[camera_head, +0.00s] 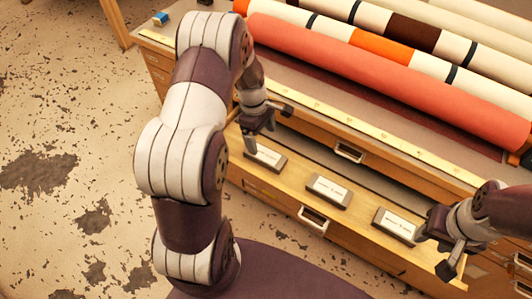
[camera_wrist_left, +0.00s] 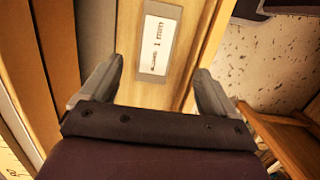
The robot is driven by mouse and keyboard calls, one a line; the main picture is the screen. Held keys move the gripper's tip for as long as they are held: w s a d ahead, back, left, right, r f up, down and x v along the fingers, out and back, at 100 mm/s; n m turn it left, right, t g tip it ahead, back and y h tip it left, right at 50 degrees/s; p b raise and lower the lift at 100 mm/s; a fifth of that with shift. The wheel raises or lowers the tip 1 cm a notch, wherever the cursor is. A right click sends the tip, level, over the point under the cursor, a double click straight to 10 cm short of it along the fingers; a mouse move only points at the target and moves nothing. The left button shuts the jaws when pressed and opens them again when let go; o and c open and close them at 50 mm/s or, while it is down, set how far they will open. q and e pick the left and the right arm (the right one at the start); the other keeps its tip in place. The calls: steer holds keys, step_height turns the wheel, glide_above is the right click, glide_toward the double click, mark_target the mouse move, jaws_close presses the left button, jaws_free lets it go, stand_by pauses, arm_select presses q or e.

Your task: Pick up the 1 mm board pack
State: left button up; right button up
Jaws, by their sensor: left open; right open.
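The 1 mm board pack (camera_wrist_left: 160,38) is a small grey block with a white label reading "1 mm" in the left wrist view. In the head view it appears to be the leftmost pack (camera_head: 268,158) in the open wooden drawer. My left gripper (camera_head: 261,134) is open just above that pack; in the wrist view its fingers (camera_wrist_left: 158,70) stand apart to either side of the pack's near end, not closed on it. My right gripper (camera_head: 437,252) is open and empty near the rightmost pack, at the drawer's right.
A middle pack (camera_head: 328,190) and a right pack (camera_head: 398,224) lie in the same row; their labels are too small to read. Large rolls, including a red one (camera_head: 370,85), lie on the cabinet top behind. The drawer front has a metal handle (camera_head: 313,218).

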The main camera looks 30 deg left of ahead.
mark_target(265, 154)
arm_select(q)
steer(key=f, duration=0.5)
steer(key=d+f, duration=0.1)
steer(key=f, duration=0.2)
steer(key=shift+w+f+p, duration=0.2)
steer(key=shift+p, duration=0.1)
steer(key=shift+w+a+f, duration=0.1)
steer(key=shift+w+f, duration=0.05)
steer(key=shift+f, duration=0.15)
steer(key=shift+r, duration=0.1)
steer(key=c, duration=1.2)
steer(key=shift+r, duration=0.1)
